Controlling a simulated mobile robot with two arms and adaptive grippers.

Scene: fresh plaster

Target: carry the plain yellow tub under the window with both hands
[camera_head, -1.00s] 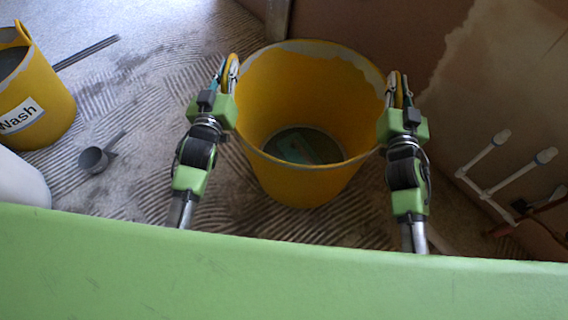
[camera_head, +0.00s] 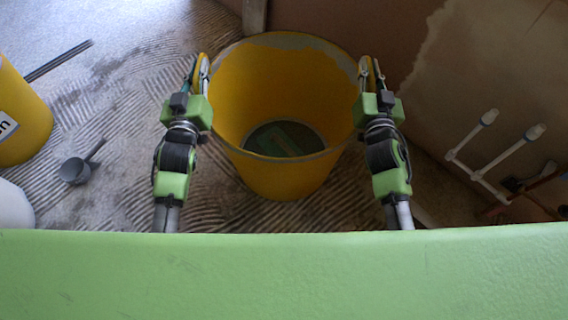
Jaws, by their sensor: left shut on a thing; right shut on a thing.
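The plain yellow tub (camera_head: 285,178) is in the middle of the head view, upright, with pale plaster smears along its rim and a dark, greenish patch at its bottom. My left gripper (camera_head: 201,68) is shut on the left side of its rim. My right gripper (camera_head: 369,70) is shut on the right side of its rim. The fingertips partly hide the rim at both sides. I cannot tell whether the tub's base is touching the floor. No window shows in this view.
Another yellow tub (camera_head: 28,138) with a partly cut-off label stands at the left edge. A grey scoop (camera_head: 76,170) lies near it, with dark bars (camera_head: 60,60) behind. White capped pipes (camera_head: 497,155) stand at the right by the patchy plaster wall (camera_head: 470,70). A wooden post (camera_head: 254,16) is behind the tub.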

